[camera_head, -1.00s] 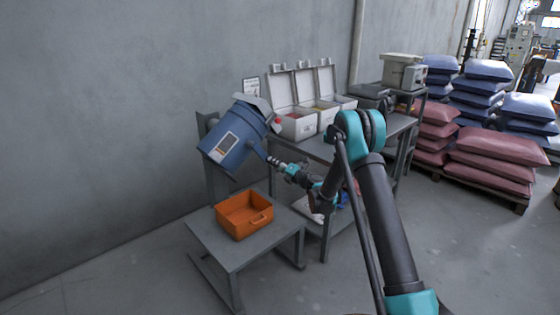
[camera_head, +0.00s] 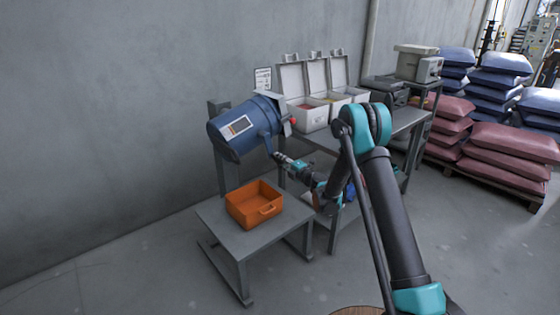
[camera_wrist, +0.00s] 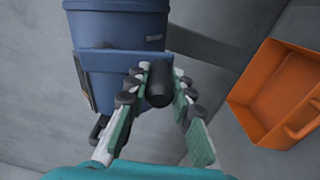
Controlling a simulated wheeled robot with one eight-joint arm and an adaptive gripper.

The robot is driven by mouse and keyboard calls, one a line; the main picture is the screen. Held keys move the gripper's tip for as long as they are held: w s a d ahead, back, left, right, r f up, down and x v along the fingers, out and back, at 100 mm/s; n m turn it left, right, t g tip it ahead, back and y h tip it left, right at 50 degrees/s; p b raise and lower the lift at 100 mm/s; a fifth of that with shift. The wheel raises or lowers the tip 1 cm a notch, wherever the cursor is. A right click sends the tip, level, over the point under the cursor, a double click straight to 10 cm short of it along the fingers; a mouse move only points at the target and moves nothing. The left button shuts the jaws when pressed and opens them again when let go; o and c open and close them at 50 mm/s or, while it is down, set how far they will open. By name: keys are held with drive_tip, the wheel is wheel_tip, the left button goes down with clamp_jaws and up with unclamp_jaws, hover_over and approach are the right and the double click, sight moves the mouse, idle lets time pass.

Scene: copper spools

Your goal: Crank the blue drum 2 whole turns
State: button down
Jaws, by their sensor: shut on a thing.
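The blue drum (camera_head: 245,128) hangs tilted on a grey stand by the wall, with a label on its side. It also fills the upper left of the wrist view (camera_wrist: 118,30). My gripper (camera_head: 279,158) is at the drum's lower right, at the crank. In the wrist view my gripper (camera_wrist: 158,88) has its fingers closed around the black crank handle (camera_wrist: 159,84). The crank arm is mostly hidden behind the handle and fingers.
An orange bin (camera_head: 256,207) stands on a low grey table (camera_head: 225,230) below the drum. White open-lidded boxes (camera_head: 312,116) stand on a bench to the right. Stacked sacks (camera_head: 499,150) lie farther right. Open floor lies at the front left.

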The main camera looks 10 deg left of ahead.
drive_tip(key=shift+s+a, duration=0.1)
drive_tip(key=c, duration=1.3)
unclamp_jaws()
drive_tip(key=v, duration=0.7)
drive_tip(key=shift+s+d, duration=0.15)
drive_tip(key=shift+d, duration=0.1)
